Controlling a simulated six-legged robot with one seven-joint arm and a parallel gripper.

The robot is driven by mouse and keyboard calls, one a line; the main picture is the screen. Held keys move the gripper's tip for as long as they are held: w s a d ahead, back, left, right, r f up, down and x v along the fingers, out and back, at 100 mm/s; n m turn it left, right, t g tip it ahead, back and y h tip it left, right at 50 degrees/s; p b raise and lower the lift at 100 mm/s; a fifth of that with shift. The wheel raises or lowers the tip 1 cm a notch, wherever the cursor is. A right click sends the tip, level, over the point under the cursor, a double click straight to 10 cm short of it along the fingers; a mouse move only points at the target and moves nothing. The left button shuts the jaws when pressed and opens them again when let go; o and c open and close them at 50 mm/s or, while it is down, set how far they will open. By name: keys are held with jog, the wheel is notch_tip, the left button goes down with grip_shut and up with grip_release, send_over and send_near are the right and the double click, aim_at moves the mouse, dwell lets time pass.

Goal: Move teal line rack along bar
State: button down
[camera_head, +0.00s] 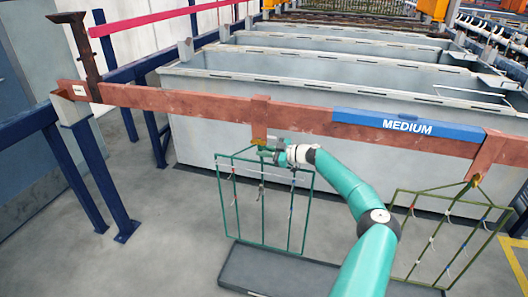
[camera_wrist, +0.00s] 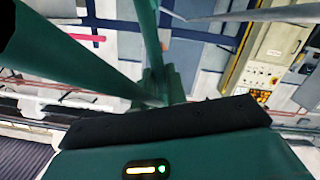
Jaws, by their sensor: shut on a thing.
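The teal line rack (camera_head: 262,215) is a thin wire frame with small parts hung on its wires. It hangs below the copper-coloured bar (camera_head: 190,103), under a copper hanger (camera_head: 259,118) left of the bar's middle. My gripper (camera_head: 266,148) is shut at the top of this rack, just below the hanger. The fingertips are small here, and the exact grip point is hard to make out. In the wrist view, dark teal bars (camera_wrist: 145,35) cross close in front of the camera.
A second, olive-green rack (camera_head: 440,240) hangs at the right end. A blue "MEDIUM" label (camera_head: 408,125) sits on the bar between the racks. Grey tanks (camera_head: 300,85) stand behind. A dark low tray (camera_head: 275,270) lies on the floor below. A blue post (camera_head: 92,175) supports the left end.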

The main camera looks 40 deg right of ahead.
jog(key=shift+r, duration=0.35)
jog(key=f+v, duration=0.1)
jog(key=v, duration=1)
jog(key=shift+s+d+f, duration=0.3)
jog(key=shift+d, duration=0.3)
dwell(1.1)
jog(key=shift+s, duration=0.1)
jog(key=f+v, duration=0.1)
jog(key=v, duration=0.8)
jog(key=shift+s+d+f, duration=0.2)
jog(key=shift+s+d, duration=0.1)
jog(key=shift+d, duration=0.2)
dwell(1.3)
jog(key=shift+f, duration=0.3)
dwell(0.4)
